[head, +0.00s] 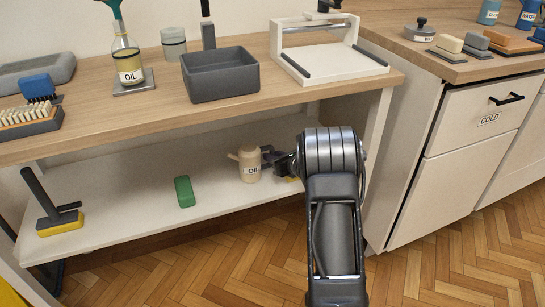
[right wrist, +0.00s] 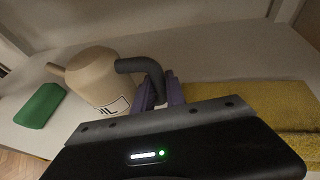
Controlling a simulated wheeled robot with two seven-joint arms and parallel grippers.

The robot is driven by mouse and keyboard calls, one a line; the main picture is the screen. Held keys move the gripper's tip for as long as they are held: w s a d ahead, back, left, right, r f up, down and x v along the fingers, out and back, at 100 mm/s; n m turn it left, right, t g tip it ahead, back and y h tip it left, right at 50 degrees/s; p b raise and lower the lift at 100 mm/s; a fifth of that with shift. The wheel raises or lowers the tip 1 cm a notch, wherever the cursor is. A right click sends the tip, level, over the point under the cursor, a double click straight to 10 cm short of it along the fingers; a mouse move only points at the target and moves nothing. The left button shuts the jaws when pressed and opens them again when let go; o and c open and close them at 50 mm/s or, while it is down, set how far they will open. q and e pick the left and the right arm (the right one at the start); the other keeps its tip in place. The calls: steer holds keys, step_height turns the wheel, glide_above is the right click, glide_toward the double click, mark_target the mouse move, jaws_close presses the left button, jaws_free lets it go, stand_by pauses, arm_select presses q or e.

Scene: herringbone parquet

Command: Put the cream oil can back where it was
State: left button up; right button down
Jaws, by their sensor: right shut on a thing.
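The cream oil can (head: 249,165) with its "OIL" label stands on the lower white shelf (head: 130,214) in the head view. Its spout points left and its dark handle is on the right. My right gripper (head: 270,160) reaches in from the right and is shut on the handle. In the right wrist view the can (right wrist: 95,75) looks tilted, and the purple fingers (right wrist: 160,92) close around the dark handle (right wrist: 143,67). I cannot tell whether the can's base touches the shelf. My left gripper is not in view.
A green block (head: 184,191) lies left of the can. A yellow block (right wrist: 255,108) is right of the gripper. A dark tool with a yellow base (head: 60,222) stands at the shelf's left end. The tabletop (head: 160,110) overhangs the shelf; a clear bottle labelled "OIL" (head: 127,62) stands on it.

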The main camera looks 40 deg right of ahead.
steer(key=shift+f, duration=0.1)
steer(key=c, duration=1.3)
jaws_free()
steer(key=shift+c, duration=0.2)
steer(key=shift+o, duration=0.2)
steer(key=shift+f, duration=0.1)
steer(key=p+v, duration=0.1)
steer(key=v, duration=0.5)
steer(key=shift+s+r, duration=0.25)
steer(key=shift+r, duration=0.05)
steer(key=shift+s+r, duration=0.15)
steer(key=shift+s, duration=0.4)
steer(key=shift+a, duration=0.1)
